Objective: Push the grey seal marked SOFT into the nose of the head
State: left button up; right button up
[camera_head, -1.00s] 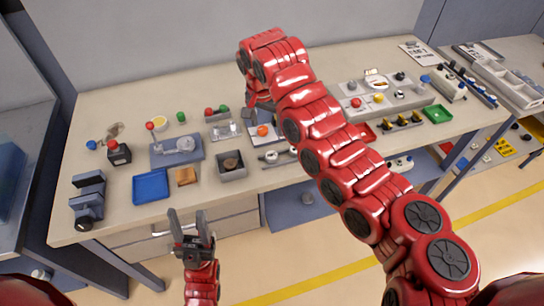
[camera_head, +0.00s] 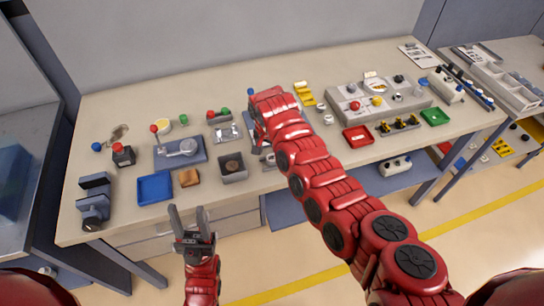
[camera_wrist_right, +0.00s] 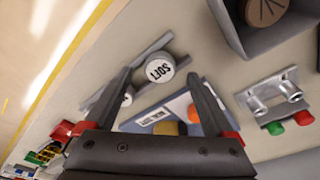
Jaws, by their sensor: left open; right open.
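The grey seal marked SOFT (camera_wrist_right: 160,69) is a round light disc with black letters, lying on a grey holder (camera_wrist_right: 150,62) in the right wrist view. My right gripper (camera_wrist_right: 160,76) is open, and the seal shows between its fingertips, not gripped. I cannot tell whether the fingers touch it. A second pale round piece (camera_wrist_right: 127,98) is partly hidden behind one finger. In the head view my right arm hides most of this spot. My left gripper (camera_head: 187,210) is open and empty in front of the table edge. I cannot make out the head's nose with certainty.
Close by is a labelled plate (camera_wrist_right: 160,115) with an orange piece (camera_wrist_right: 194,113) and a tan one. A grey box (camera_head: 233,177), a blue tray (camera_head: 155,198), a red tray (camera_head: 358,143) and a grey control panel (camera_head: 345,110) stand on the table (camera_head: 105,225).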

aim_at(272, 160)
jog(key=shift+w+f, duration=0.15)
jog(key=shift+f, duration=1.1)
grip_shut()
